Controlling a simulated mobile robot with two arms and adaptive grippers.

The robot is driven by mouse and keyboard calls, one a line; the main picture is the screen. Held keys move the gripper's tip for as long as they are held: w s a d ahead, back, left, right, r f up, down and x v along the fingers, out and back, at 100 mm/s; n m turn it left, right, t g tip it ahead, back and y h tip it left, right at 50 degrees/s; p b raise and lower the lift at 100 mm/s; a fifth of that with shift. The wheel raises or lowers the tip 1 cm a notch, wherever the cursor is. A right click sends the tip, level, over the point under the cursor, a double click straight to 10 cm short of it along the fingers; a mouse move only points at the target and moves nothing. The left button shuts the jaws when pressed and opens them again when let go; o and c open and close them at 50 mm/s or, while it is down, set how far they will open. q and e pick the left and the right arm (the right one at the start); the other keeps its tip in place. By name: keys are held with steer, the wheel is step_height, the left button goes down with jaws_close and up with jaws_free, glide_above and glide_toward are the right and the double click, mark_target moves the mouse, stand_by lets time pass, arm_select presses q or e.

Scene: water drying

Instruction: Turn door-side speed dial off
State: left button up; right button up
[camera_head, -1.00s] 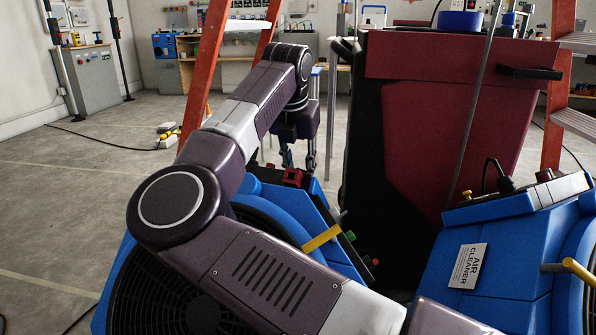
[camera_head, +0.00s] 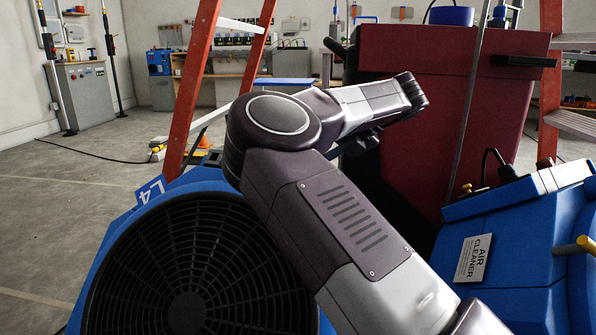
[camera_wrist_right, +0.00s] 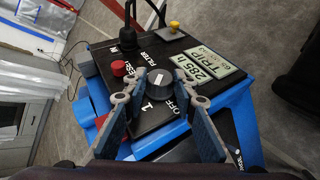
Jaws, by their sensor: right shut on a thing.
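In the right wrist view, a round black speed dial (camera_wrist_right: 158,83) with a white pointer mark sits on a dark control panel (camera_wrist_right: 146,130). OFF and 1 are printed on the panel just below the dial. My right gripper (camera_wrist_right: 160,75) has its two fingers on either side of the dial, shut on it. My left gripper is in no view.
The panel also carries a red button (camera_wrist_right: 118,68), a yellow knob (camera_wrist_right: 173,30), black cables and a meter display (camera_wrist_right: 209,68). The head view shows a blue fan unit (camera_head: 120,222), a blue air cleaner (camera_head: 515,235), a dark red cabinet (camera_head: 450,100) and an orange ladder (camera_head: 190,95).

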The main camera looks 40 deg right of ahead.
steer(key=n+y, duration=0.1)
steer(key=n+t+y, duration=0.1)
steer(key=y, duration=0.1)
steer(key=n+y+b, duration=0.1)
steer(key=shift+d+f+y, duration=0.25)
steer(key=shift+d+y, duration=0.05)
steer(key=shift+d, duration=0.1)
steer(key=n+y, duration=0.2)
steer(key=y, duration=0.1)
steer(key=n+y, duration=0.2)
steer(key=shift+w+d+f, duration=0.1)
steer(key=shift+d+f, duration=0.05)
steer(key=shift+f, duration=0.15)
steer(key=o, duration=1.2)
steer(key=shift+c, duration=0.2)
steer(key=shift+y, duration=0.3)
steer(key=v, duration=0.7)
steer(key=shift+d, duration=0.2)
